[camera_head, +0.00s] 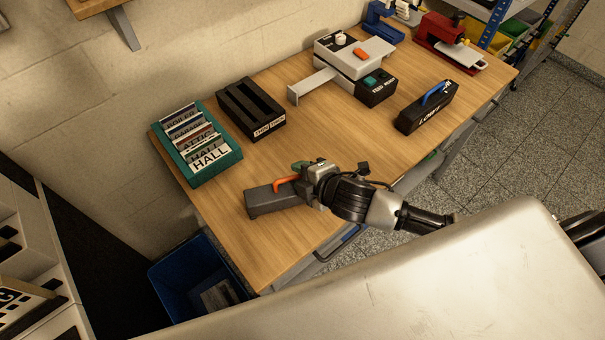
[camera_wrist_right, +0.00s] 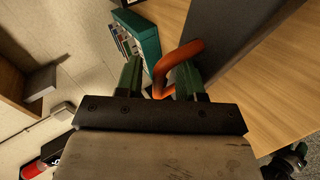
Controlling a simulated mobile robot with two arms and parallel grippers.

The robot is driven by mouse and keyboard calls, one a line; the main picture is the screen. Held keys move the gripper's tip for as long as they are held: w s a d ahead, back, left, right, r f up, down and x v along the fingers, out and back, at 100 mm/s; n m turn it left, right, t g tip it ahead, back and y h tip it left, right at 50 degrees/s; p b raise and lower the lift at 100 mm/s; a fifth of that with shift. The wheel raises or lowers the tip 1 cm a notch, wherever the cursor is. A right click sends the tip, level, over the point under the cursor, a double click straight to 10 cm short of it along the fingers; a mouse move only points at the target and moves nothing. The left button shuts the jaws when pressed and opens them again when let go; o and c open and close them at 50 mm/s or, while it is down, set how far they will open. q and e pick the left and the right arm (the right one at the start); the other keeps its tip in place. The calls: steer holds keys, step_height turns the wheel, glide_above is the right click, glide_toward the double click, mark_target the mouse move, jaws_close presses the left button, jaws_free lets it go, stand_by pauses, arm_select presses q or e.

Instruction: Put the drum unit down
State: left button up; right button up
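The drum unit is a dark grey box (camera_head: 272,198) with an orange handle (camera_head: 286,182), near the front left of the wooden table (camera_head: 330,130). It appears to rest flat on the tabletop. My right gripper (camera_head: 303,177) is at the handle end. In the right wrist view the gripper's green fingers (camera_wrist_right: 160,80) stand apart, with part of the orange handle (camera_wrist_right: 180,52) between them. A gap shows between the left finger and the handle. The box (camera_wrist_right: 225,40) lies beyond the right finger.
A teal rack of labelled cards (camera_head: 215,166) and a black open tray (camera_head: 258,121) stand behind the unit. A grey-white machine (camera_head: 350,58), a black box with a blue handle (camera_head: 428,108) and a red press (camera_head: 450,45) stand farther right. A blue bin (camera_head: 190,277) is below the left edge.

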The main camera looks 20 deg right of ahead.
steer(key=b+v, duration=0.1)
steer(key=v, duration=1.1)
